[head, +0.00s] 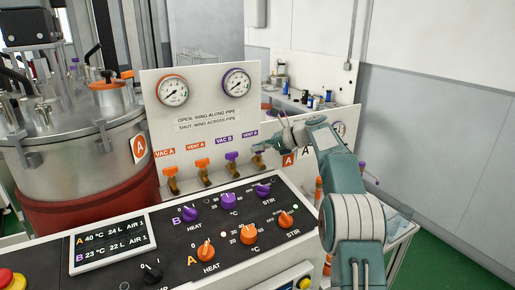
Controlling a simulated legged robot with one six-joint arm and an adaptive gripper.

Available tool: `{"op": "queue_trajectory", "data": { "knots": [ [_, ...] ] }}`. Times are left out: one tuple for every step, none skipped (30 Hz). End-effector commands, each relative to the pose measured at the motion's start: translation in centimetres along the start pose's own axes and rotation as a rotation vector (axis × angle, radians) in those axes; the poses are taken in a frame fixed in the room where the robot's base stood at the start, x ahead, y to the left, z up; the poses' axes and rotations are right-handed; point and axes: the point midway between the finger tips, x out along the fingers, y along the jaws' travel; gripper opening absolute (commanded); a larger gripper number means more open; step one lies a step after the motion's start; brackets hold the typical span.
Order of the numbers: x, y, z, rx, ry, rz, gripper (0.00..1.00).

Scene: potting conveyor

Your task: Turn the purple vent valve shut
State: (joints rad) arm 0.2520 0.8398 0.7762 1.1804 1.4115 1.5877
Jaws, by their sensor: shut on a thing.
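The purple vent valve stands under the "VENT B" label (250,133) on the white panel, last in a row of small valves. Its brass body (257,161) shows below my gripper. My gripper (262,147) is shut on its wing, reaching in from the right. The fingers hide most of the wing, so I cannot tell whether it lies along or across the pipe. The purple VAC B valve (232,157) is just to the left, apart from the gripper. A sign (200,121) reads open with wing along pipe, shut with wing across.
Orange VENT A (202,163) and VAC A (170,172) valves stand further left. Two gauges (236,82) are above. A sloped black console (220,225) with purple and orange knobs lies in front below. A steel vessel (75,150) is at left.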

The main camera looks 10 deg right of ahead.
Motion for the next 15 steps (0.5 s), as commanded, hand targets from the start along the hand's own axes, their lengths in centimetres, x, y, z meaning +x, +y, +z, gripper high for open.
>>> {"op": "queue_trajectory", "data": {
  "knots": [
    [-0.04, -0.14, -0.16, -0.005, 0.001, 0.009, 0.0],
    [-0.05, -0.14, -0.15, -0.008, 0.001, 0.016, 0.0],
    [-0.06, -0.14, -0.11, -0.012, 0.001, 0.023, 0.0],
    [-0.06, -0.13, -0.12, -0.014, 0.001, 0.029, 0.0],
    [-0.04, -0.13, -0.15, -0.015, 0.001, 0.035, 0.0],
    [-0.05, -0.14, -0.12, -0.017, 0.001, 0.04, 0.0],
    [-0.06, -0.14, -0.11, -0.019, 0.001, 0.043, 0.0],
    [-0.06, -0.13, -0.11, -0.02, 0.001, 0.047, 0.0],
    [-0.07, -0.12, -0.09, -0.022, 0.001, 0.05, 0.0],
    [-0.07, -0.12, -0.08, -0.023, 0.001, 0.053, 0.0],
    [-0.07, -0.12, -0.08, -0.024, 0.001, 0.054, 0.0],
    [-0.06, -0.12, -0.09, -0.024, 0.001, 0.056, 0.0],
    [-0.06, -0.12, -0.09, -0.024, 0.001, 0.057, 0.0],
    [-0.06, -0.13, -0.1, -0.025, 0.001, 0.057, 0.0],
    [-0.06, -0.13, -0.1, -0.025, 0.001, 0.058, 0.0]
  ]
}}
